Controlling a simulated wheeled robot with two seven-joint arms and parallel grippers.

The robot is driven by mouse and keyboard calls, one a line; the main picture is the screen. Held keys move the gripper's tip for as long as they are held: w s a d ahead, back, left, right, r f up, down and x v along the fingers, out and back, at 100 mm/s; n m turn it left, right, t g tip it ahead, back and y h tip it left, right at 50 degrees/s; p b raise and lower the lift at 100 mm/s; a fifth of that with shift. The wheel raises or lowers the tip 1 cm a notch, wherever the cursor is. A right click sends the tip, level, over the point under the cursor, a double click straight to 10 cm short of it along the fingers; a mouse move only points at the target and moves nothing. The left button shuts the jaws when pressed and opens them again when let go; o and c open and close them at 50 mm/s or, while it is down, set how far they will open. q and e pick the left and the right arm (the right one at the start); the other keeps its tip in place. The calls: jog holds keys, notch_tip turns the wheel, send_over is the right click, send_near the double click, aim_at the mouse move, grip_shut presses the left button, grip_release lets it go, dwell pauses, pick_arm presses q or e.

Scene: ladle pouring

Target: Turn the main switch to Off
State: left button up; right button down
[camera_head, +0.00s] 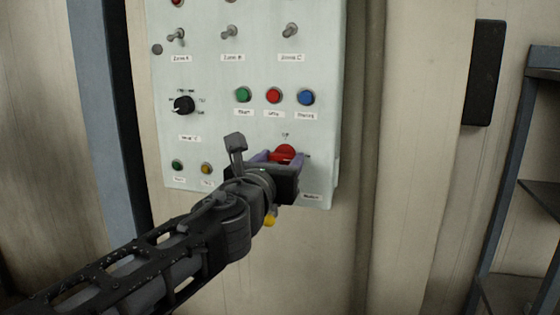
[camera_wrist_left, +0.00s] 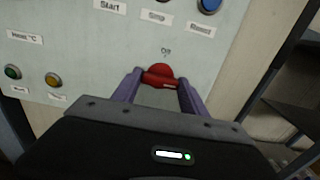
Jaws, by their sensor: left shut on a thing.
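The main switch (camera_head: 284,153) is a red rotary knob low on the right of the pale control panel (camera_head: 215,75). An "Off" label stands just above it. In the wrist view the red switch (camera_wrist_left: 161,75) sits between the two purple fingers, and its grip bar lies roughly level across the picture. My left gripper (camera_head: 277,158) comes in from the lower left and is shut on the switch. It also shows in the left wrist view (camera_wrist_left: 160,86). The gripper hides the lower part of the switch in the head view. My right gripper is not in view.
Green (camera_head: 243,94), red (camera_head: 273,95) and blue (camera_head: 306,96) buttons sit just above the switch. A black knob (camera_head: 184,105) and several toggle switches are further left and up. A shelf rack (camera_head: 513,160) stands at the right.

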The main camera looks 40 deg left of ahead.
pick_arm(q)
jog(key=shift+f+n, duration=0.1)
jog(key=shift+n, duration=0.2)
jog(key=n+b, duration=0.3)
jog(key=n, duration=0.1)
jog(key=shift+f, duration=0.1)
jog(key=n+b, duration=0.2)
jog(key=n, duration=0.1)
jog(key=shift+n+b, duration=0.4)
jog(key=n+b, duration=0.5)
jog(key=n, duration=0.1)
jog(key=shift+f, duration=0.1)
jog(key=shift+r+n+b, duration=0.2)
jog(key=shift+n+b, duration=1.25)
jog(key=shift+n, duration=0.45)
jog(key=o, duration=1.4)
jog(key=shift+c, duration=0.2)
jog(key=shift+r, duration=0.1)
